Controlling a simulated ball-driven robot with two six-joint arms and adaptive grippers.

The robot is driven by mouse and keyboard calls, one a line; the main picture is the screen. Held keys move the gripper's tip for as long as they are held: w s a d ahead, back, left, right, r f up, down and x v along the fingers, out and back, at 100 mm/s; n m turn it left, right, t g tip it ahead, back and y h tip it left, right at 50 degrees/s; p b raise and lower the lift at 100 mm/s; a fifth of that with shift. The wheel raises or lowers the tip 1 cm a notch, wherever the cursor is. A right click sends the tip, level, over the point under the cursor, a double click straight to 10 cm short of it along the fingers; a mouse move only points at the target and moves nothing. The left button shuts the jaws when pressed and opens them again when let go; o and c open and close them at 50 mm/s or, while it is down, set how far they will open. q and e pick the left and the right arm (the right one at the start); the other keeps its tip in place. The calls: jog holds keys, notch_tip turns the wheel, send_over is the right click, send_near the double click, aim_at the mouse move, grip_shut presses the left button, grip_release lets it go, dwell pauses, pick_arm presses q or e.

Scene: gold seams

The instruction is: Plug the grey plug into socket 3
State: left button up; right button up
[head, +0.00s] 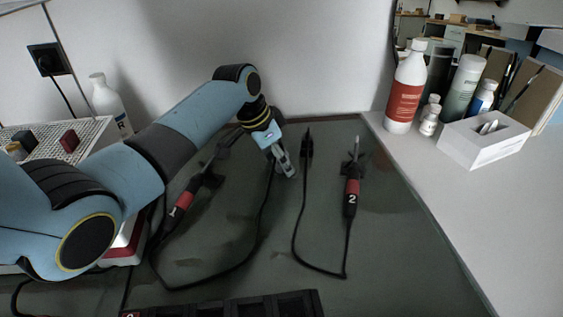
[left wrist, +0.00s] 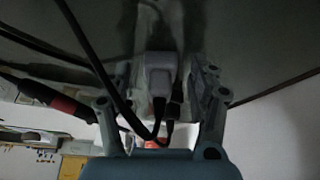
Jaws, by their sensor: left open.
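In the left wrist view a pale grey plug (left wrist: 160,68) with a black cable end lies between my finger pads, with gaps showing. My left gripper (head: 287,168) is open above the far part of the dark mat; it also shows in the left wrist view (left wrist: 161,72). In the head view the plug is hidden or too small to tell by the fingers. A dark socket strip (head: 250,305) is cut off at the bottom edge, and socket 3 cannot be made out. My right gripper is not in view.
Tool 1 (head: 183,203) and tool 2 (head: 351,197), with red bands and black cables, lie on the dark mat (head: 400,260). A black plug (head: 307,145) lies right of my gripper. Bottles (head: 405,90) and a white box (head: 484,142) stand at right.

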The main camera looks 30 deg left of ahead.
aim_at(284, 151)
pick_arm(q)
jog(key=shift+c, duration=0.3)
jog(key=shift+c, duration=1.2)
jog(key=c, duration=0.9)
jog(key=shift+o, duration=0.2)
jog(key=shift+r, duration=0.1)
notch_tip(284, 151, up, 4)
jog(key=shift+f+p, duration=0.1)
jog(key=shift+p, duration=0.3)
jog(key=s+d+r+p, duration=0.2)
jog(key=s+d+r, duration=0.4)
jog(key=s, duration=0.3)
jog(key=shift+s+d+r, duration=0.2)
jog(key=shift+s+r, duration=0.2)
jog(key=shift+r, duration=0.15)
